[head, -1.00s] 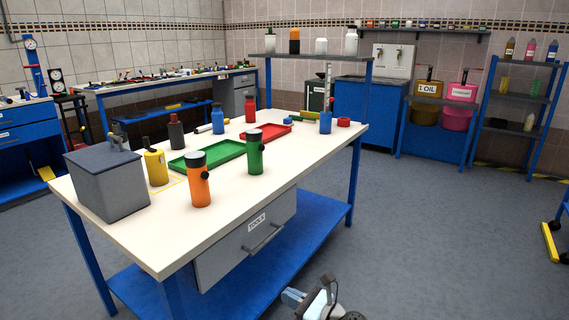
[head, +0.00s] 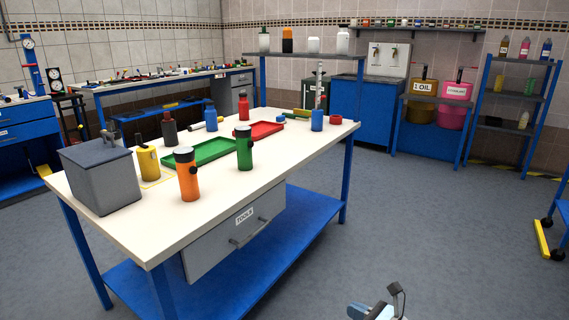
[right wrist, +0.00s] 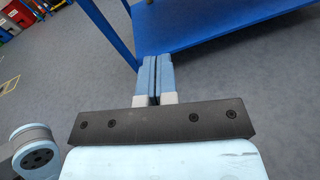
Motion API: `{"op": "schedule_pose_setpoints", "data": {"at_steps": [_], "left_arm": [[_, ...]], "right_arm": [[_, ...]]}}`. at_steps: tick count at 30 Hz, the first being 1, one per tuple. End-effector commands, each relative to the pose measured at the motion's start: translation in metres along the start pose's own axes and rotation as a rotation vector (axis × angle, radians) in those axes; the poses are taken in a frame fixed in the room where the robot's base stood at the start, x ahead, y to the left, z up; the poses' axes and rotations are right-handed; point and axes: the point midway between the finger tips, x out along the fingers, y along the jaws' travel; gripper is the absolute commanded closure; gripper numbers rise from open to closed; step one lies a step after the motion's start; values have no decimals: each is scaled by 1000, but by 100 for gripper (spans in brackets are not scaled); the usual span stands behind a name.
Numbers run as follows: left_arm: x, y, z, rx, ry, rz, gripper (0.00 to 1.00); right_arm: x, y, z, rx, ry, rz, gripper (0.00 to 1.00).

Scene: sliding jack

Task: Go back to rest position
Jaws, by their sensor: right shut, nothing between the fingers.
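My right gripper (head: 370,311) shows at the bottom edge of the head view, low in front of the workbench and apart from it. In the right wrist view its two blue fingers (right wrist: 155,75) are together with nothing between them. They point toward the floor near the blue leg and lower shelf of the bench. My left gripper is in neither view.
Grey floor (head: 430,220) is free at the right.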

Motion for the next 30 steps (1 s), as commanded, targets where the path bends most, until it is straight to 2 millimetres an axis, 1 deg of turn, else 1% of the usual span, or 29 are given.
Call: {"op": "schedule_pose_setpoints", "data": {"at_steps": [1, 5, 8, 9, 11, 12, 14, 15, 18, 24, 28, 29, 30], "left_arm": [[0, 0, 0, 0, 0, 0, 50], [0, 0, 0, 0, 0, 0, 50], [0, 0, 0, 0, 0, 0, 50], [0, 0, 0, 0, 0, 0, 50], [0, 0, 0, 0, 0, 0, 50], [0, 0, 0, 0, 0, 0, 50], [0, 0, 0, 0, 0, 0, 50], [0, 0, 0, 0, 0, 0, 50], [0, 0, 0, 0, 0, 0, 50], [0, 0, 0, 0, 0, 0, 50], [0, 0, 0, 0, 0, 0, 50], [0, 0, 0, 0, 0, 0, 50], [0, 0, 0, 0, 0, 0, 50]], "right_arm": [[-8, 10, -1, 113, -21, -9, 100], [-28, 41, -3, 461, -79, -22, 100], [-48, 67, -2, 783, -125, -31, 100], [-58, 79, -2, 932, -145, -34, 100], [-76, 97, -1, 1177, -175, -39, 100], [-89, 109, 1, 1349, -195, -41, 100], [-108, 125, 4, 1600, -222, -46, 100], [-119, 135, 6, 1752, -238, -48, 100], [-144, 156, 11, 2080, -267, -52, 100], [-183, 191, 23, 2585, -302, -62, 100], [-205, 212, 32, 2865, -314, -73, 100], [-208, 216, 34, 2918, -320, -69, 100], [-200, 216, 37, 2926, -344, -35, 100]]}}
